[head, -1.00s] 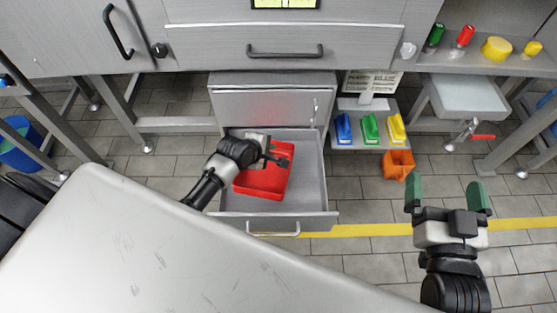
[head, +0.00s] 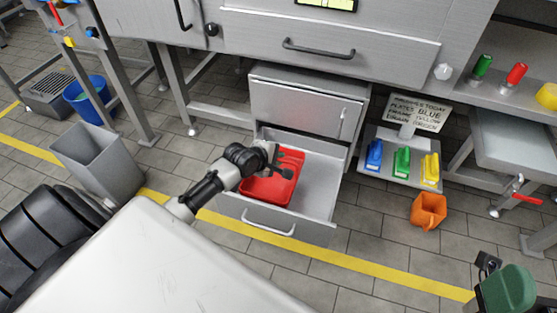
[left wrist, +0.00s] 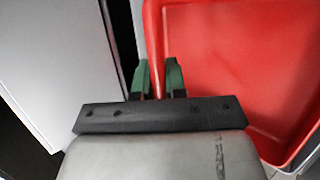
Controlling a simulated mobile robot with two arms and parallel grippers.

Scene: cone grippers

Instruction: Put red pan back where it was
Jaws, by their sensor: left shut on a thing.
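The red pan (head: 262,189) is in the open lower drawer (head: 320,196), toward its left side in the head view. My left gripper (head: 284,166) reaches in from the left over the drawer and is shut on the pan's rim. In the left wrist view the two green fingertips (left wrist: 158,82) pinch the left rim of the red pan (left wrist: 235,60). Whether the pan rests on the drawer floor is unclear. My right gripper (head: 505,288) is partly in view at the bottom right, well away from the pan; its finger gap is hidden.
A shut drawer (head: 300,108) is above the open one. To the right are a low shelf with blue, green and yellow items (head: 402,160), a small sign (head: 420,113) and an orange container (head: 428,210). A grey bin (head: 98,160) stands at the left. Floor shows between drawer and right gripper.

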